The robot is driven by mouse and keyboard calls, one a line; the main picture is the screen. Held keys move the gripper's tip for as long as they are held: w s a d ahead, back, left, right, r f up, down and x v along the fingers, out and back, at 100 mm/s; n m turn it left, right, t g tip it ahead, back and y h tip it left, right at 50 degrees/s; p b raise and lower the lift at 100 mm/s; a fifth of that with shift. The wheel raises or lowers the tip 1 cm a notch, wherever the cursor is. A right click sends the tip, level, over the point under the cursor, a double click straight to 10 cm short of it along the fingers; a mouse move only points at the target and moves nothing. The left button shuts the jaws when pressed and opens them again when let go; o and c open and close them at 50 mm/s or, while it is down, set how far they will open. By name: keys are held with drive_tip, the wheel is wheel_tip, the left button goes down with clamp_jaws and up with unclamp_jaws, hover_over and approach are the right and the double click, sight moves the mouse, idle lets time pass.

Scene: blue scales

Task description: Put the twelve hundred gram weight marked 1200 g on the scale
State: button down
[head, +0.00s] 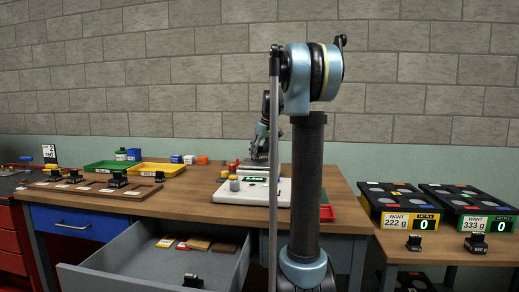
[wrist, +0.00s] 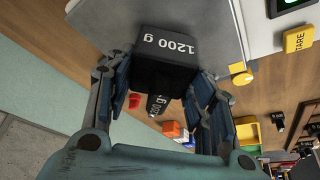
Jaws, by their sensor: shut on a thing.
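The black weight marked 1200 g (wrist: 166,75) sits between the two fingers of my gripper (wrist: 160,88) in the wrist view, with its white label readable. My gripper is shut on it. The scale's grey plate (wrist: 100,18) lies right behind the weight in that view. I cannot tell whether the weight touches the plate. In the head view the scale (head: 226,193) is a white body on the wooden table with a small lit green display, too small to read. My gripper (head: 257,152) is over its plate there, partly behind my own arm.
A yellow TARE button (wrist: 298,39) is on the scale. A green tray (head: 105,167), a yellow tray (head: 157,169) and a wooden weight board (head: 95,188) are to the left. An open drawer (head: 160,262) juts out in front. Two black boxes with displays stand at the right.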

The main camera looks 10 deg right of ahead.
drive_tip(key=shift+f, duration=0.3)
drive_tip(key=c, duration=0.7)
unclamp_jaws()
drive_tip(key=shift+c, duration=0.2)
drive_tip(key=v, duration=1.2)
